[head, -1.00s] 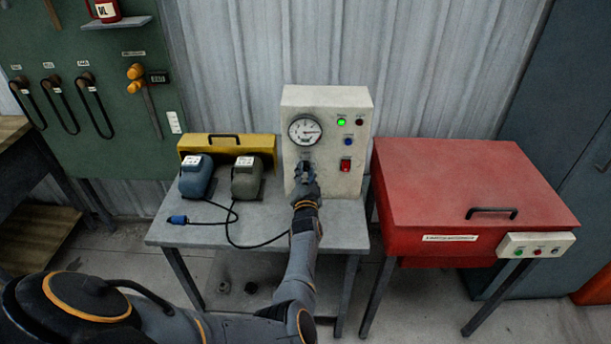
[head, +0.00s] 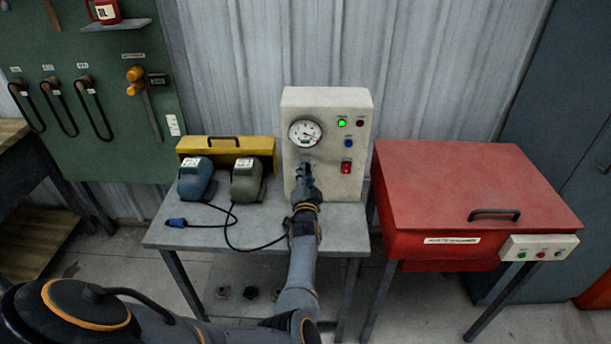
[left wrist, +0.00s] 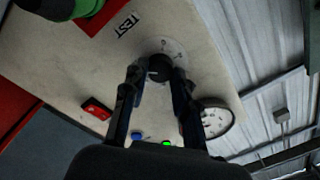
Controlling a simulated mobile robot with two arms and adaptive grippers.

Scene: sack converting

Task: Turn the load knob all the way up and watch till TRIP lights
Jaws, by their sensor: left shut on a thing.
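The white test box (head: 327,104) stands at the back of the grey bench. Its round gauge (head: 305,132) shows a needle pointing to the right side. The green lamp (head: 342,123) is lit; the dark red lamp (head: 360,123) beside it looks unlit. Their labels are too small to read. My left gripper (head: 305,170) is at the box front below the gauge. In the left wrist view its fingers are shut on the black load knob (left wrist: 159,68), one on each side. My right gripper is not in view.
A red switch (head: 346,168) and a blue button (head: 348,143) sit right of my gripper. Blue (head: 196,180) and grey-green (head: 247,180) units with a cable stand left on the bench (head: 190,235). A red lidded cabinet (head: 470,185) stands right.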

